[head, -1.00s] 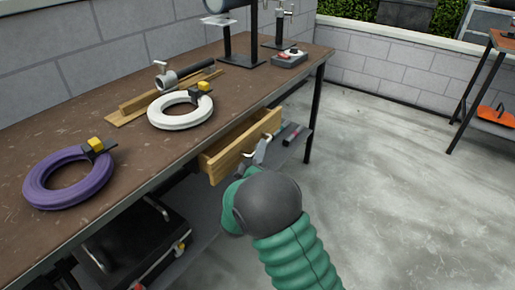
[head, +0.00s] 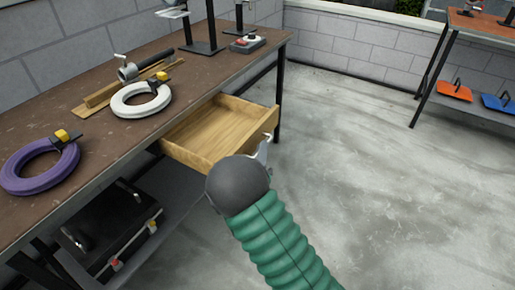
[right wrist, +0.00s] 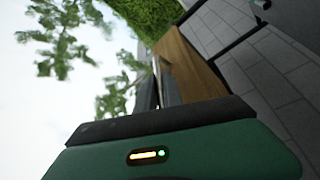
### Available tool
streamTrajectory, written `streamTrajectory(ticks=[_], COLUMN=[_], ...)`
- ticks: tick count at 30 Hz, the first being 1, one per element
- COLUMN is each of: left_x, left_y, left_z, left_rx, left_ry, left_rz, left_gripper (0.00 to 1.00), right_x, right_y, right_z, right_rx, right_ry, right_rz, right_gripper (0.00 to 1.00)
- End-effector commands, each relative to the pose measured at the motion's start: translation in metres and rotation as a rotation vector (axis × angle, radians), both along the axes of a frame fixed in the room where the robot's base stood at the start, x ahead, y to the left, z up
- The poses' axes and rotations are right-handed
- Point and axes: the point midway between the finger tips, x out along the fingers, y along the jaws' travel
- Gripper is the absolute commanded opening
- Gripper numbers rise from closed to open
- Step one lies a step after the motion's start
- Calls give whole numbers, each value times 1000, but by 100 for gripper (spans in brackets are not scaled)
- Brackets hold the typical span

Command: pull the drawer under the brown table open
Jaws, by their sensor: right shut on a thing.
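The brown table (head: 100,141) runs along the block wall at the left. Its wooden drawer (head: 215,133) sticks well out from under the front edge, and its inside looks empty. My right gripper (head: 263,151) is at the drawer's front and is shut on its handle; my dark round wrist and green arm hide most of the jaws. In the right wrist view the dark fingers (right wrist: 166,92) reach to the wooden drawer front (right wrist: 190,68). My left gripper is not in view.
A purple ring (head: 40,168), a white ring (head: 141,100) and a clamp on boards (head: 127,76) lie on the tabletop. A black case (head: 110,230) sits on the lower shelf. The concrete floor (head: 370,170) at right is clear.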

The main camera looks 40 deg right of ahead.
Motion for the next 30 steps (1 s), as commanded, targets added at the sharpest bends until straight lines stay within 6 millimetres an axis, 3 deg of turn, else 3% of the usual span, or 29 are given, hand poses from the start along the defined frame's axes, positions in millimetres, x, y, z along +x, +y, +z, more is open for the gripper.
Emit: streamTrajectory(ticks=[5,6,8,19,23,30], left_x=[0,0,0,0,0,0], left_y=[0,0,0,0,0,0], left_z=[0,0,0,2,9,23], left_rx=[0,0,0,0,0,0], left_ry=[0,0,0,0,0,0], left_rz=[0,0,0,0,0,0], left_gripper=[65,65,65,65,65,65], right_x=[0,0,0,-4,-19,-65], right_y=[-1,-1,-1,4,21,73], right_z=[0,0,0,0,-3,-20], right_rx=[1,0,0,1,-2,-1], right_ry=[0,0,0,0,4,6], right_rz=[-1,-1,-1,-1,1,4], right_gripper=[0,12,20,20,20,20])
